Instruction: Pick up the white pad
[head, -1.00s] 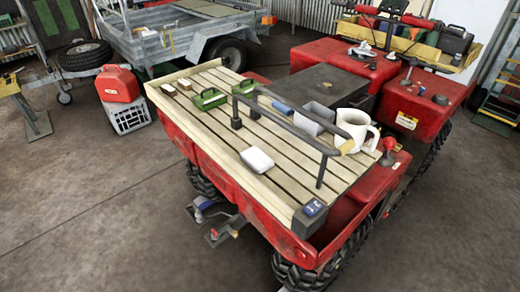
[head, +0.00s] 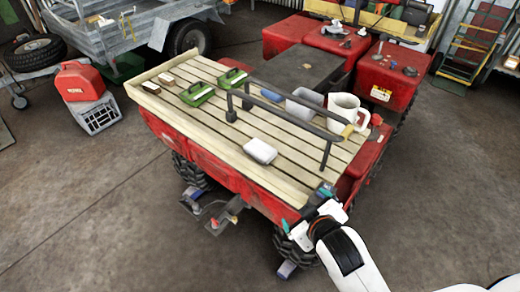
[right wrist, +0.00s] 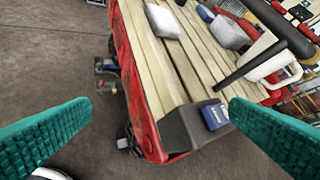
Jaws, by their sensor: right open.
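The white pad (head: 260,151) lies flat on the slatted wooden deck (head: 215,130) of the red quad, near its front edge. In the right wrist view the pad (right wrist: 163,20) is at the top, beyond the fingers. My right gripper (head: 308,208) is at the near right corner of the deck, to the right of and nearer than the pad. My left gripper is not in view.
A dark bar rail (head: 290,118) rises over the deck behind the pad. Behind it are a grey bin (head: 305,103) and a white jug (head: 345,112).

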